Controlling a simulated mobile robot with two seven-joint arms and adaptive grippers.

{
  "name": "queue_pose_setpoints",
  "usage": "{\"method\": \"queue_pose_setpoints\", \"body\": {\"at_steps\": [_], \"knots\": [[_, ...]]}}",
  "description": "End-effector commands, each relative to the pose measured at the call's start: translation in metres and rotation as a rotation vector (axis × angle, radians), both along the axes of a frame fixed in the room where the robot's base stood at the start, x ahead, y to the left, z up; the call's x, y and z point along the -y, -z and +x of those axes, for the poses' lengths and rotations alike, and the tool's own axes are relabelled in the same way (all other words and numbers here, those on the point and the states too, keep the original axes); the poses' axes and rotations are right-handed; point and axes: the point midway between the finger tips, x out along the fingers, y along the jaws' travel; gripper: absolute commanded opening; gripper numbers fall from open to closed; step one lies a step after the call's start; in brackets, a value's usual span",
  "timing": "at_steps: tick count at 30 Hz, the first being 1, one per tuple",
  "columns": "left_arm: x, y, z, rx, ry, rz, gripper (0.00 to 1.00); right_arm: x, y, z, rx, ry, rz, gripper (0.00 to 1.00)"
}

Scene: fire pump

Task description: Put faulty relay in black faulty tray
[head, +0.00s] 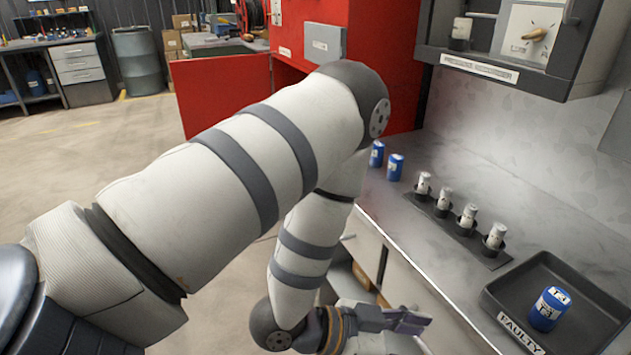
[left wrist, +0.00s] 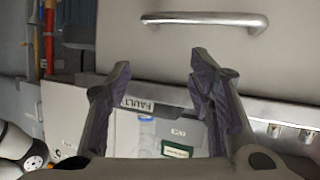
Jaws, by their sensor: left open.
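The black tray (head: 497,290) labelled FAULTY sits at the front right of the grey counter. A blue cylinder with white markings (head: 547,309), which looks like a relay, stands inside it. My left gripper (head: 418,320) is in front of the counter edge, left of the tray and apart from it. In the left wrist view the two fingers (left wrist: 160,72) are spread with nothing between them. My right gripper is not in view.
Several white cylinders stand in a black socket strip (head: 482,249) behind the tray. Two blue cylinders (head: 377,154) (head: 395,167) stand farther back. A wall cabinet (head: 500,68) with a dial hangs above. A drawer handle (left wrist: 205,20) shows in the wrist view.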

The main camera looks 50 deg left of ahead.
Motion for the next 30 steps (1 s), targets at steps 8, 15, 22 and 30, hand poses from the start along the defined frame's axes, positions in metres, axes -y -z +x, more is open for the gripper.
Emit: {"method": "queue_pose_setpoints", "body": {"at_steps": [8, 15, 22, 30], "knots": [[-0.083, 0.164, -0.216, -1.041, -0.377, 0.403, 0.48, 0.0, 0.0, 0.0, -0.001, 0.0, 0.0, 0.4], [-0.1, 0.164, -0.292, -1.321, -0.507, 0.497, 0.48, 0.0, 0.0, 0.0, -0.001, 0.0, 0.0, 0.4], [-0.1, 0.164, -0.29, -1.316, -0.506, 0.497, 0.48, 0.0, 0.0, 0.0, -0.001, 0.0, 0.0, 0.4], [-0.1, 0.164, -0.29, -1.314, -0.506, 0.496, 0.48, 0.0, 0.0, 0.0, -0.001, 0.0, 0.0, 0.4]]}}
